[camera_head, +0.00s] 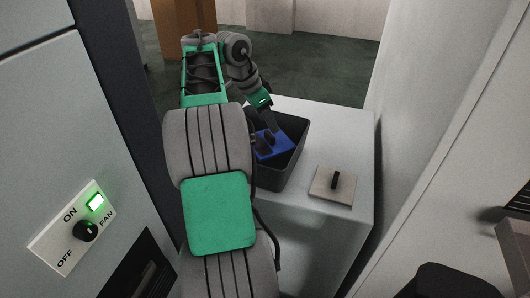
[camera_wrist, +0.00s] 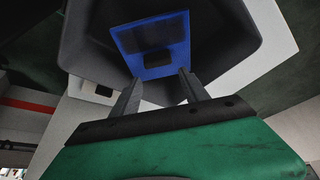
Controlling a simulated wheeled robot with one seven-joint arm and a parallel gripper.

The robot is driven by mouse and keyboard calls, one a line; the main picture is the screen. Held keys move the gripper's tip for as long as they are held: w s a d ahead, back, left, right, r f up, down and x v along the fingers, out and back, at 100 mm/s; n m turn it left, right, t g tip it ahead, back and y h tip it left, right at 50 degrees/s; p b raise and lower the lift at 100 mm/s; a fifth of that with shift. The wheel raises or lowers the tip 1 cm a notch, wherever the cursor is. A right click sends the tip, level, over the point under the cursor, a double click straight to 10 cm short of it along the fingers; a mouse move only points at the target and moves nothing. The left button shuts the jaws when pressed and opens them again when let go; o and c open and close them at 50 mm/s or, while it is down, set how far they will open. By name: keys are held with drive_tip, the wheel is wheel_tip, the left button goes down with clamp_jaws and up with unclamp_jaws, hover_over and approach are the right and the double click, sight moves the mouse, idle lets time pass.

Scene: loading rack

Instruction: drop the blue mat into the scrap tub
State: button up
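The blue mat (camera_head: 278,148) is a flat square plate with a dark block handle. It lies within the walls of the dark scrap tub (camera_head: 290,176), somewhat tilted in the head view. In the wrist view the mat (camera_wrist: 174,35) shows whole against the tub's inside (camera_wrist: 228,48). My gripper (camera_wrist: 160,77) reaches into the tub with its two fingers spread apart. The handle shows just beyond and between the fingertips, with no clear contact. In the head view the fingers partly cover the mat, and my arm hides part of the tub's left side.
The tub stands on a white block-like table. A beige plate (camera_head: 326,190) with a black upright handle lies to its right, near the table's front. A white wall rises at the right. A panel (camera_head: 72,228) with a FAN knob and lit green lamp is at left.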

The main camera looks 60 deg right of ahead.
drive_tip(key=o, duration=0.3)
drive_tip(key=shift+o, duration=0.2)
drive_tip(key=p+v, duration=0.4)
drive_tip(key=v, duration=0.3)
drive_tip(key=shift+r, duration=0.4)
